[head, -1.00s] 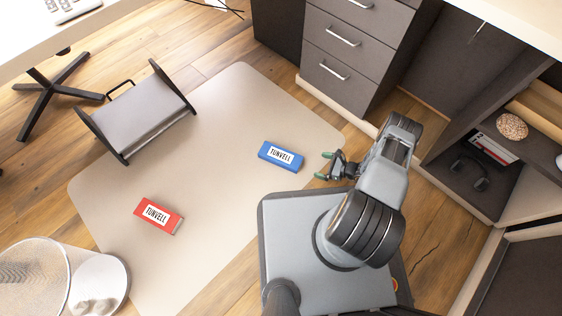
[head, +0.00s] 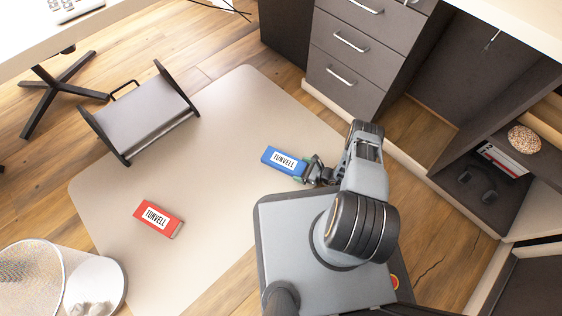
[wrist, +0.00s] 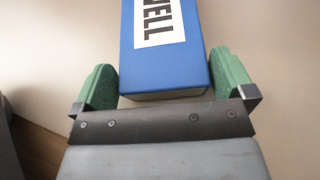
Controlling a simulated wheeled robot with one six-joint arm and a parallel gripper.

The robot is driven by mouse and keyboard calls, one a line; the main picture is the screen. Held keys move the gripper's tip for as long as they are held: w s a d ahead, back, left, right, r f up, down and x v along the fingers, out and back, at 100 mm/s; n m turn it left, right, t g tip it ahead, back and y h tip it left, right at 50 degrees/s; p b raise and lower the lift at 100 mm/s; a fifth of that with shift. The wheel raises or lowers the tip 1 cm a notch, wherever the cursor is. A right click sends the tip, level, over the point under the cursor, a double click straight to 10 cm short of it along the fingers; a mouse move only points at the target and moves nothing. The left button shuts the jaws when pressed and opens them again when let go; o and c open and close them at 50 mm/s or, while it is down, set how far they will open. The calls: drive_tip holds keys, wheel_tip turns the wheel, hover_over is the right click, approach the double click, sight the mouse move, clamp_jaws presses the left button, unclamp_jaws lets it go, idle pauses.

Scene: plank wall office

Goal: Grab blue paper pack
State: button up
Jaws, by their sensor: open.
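The blue paper pack (head: 284,161) with a white TUNVELL label lies flat on the beige floor mat (head: 215,190). My gripper (head: 307,172) is at the pack's right end. In the wrist view the blue pack (wrist: 165,60) reaches in between the two green fingertips of my open gripper (wrist: 165,80). The far end of the pack is cut off in the wrist view.
A red TUNVELL pack (head: 157,218) lies on the mat to the lower left. A grey footrest (head: 145,113) stands at upper left, a wire bin (head: 40,280) at lower left. Dark drawers (head: 350,60) and an open shelf (head: 490,160) stand on the right.

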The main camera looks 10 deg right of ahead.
drive_tip(key=shift+x, duration=1)
drive_tip(key=shift+w, duration=0.15)
drive_tip(key=c, duration=0.9)
